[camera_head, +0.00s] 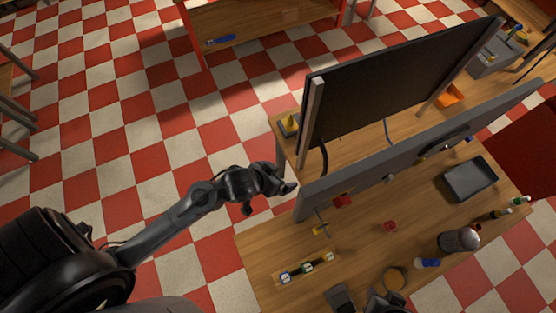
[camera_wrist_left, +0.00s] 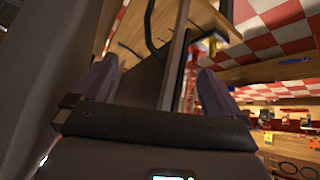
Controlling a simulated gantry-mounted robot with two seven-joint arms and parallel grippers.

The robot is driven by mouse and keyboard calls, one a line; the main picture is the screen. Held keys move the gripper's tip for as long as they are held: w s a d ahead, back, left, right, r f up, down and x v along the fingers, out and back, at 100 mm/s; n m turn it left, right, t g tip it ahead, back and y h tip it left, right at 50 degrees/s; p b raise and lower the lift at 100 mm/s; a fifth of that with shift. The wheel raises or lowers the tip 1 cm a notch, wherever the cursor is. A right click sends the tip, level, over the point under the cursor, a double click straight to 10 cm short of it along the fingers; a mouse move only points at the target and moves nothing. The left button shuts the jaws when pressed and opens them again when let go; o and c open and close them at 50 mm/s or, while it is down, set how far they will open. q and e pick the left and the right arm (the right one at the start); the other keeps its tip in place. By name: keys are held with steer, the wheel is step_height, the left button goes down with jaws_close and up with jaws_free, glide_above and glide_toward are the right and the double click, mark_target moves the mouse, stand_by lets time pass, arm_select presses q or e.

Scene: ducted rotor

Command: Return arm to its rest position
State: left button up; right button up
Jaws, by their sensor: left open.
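My left arm comes in from the left in the head view. Its gripper (camera_head: 282,187) is in the air at the left end of the grey panel (camera_head: 420,150), beside the wooden workbench (camera_head: 262,262). In the left wrist view the two fingers (camera_wrist_left: 157,85) stand wide apart with nothing held between them. The edge of an upright panel shows beyond them. Dark shapes at the bottom edge of the head view (camera_head: 365,300) may be my right gripper; they are cut off and their opening is unclear.
A dark screen (camera_head: 390,80) stands behind the grey panel. The checkered floor left of the bench is clear.

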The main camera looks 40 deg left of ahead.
arm_select(q)
steer(key=shift+s, duration=0.1)
steer(key=s+a+r+m+g+y+p, duration=0.1)
steer(key=s+a+r+g+p, duration=0.1)
steer(key=s, duration=0.9)
step_height(320, 180, up, 3)
steer(key=shift+s+a+f+g+y, duration=0.15)
steer(key=shift+s+a+g+y, duration=0.15)
steer(key=shift+a+g, duration=0.6)
